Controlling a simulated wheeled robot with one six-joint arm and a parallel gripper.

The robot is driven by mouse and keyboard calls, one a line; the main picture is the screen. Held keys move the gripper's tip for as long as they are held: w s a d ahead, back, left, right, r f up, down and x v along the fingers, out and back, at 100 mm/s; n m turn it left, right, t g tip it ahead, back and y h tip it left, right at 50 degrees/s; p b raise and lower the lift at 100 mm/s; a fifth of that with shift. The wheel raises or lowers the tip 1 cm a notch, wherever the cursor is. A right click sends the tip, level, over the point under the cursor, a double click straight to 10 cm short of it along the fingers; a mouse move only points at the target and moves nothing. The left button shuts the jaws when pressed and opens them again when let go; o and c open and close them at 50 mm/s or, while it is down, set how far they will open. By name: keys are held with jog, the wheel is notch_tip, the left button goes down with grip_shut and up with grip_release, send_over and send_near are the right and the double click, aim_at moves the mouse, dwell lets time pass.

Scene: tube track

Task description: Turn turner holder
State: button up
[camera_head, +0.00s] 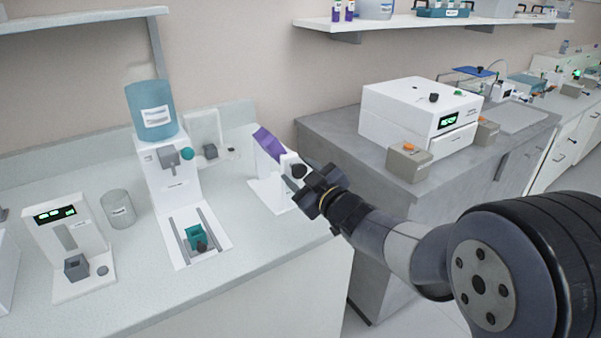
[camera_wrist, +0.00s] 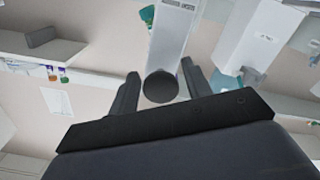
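The turner is a white stand (camera_head: 266,192) on the left counter, with a tilted purple holder (camera_head: 268,144) on its upper part. A round black knob (camera_head: 298,171) sits on its right side, facing my gripper (camera_head: 302,176). In the wrist view the knob (camera_wrist: 161,87) appears as a dark disc between the two fingers of my gripper (camera_wrist: 159,76), in front of a white upright part (camera_wrist: 173,35). The fingers are open, with a visible gap on each side of the knob. The purple holder is hidden in the wrist view.
A white dispenser with a blue container (camera_head: 152,108) stands left of the turner. A clear beaker (camera_head: 118,208) and a small white device (camera_head: 70,246) are farther left. A large white machine (camera_head: 420,115) sits on the grey counter (camera_head: 335,135) to the right.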

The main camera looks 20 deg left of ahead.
jog(key=shift+r, duration=0.1)
jog(key=v, duration=1)
jog(key=shift+s+d+b, duration=0.25)
jog(key=shift+s+b, duration=0.05)
jog(key=shift+o, duration=0.4)
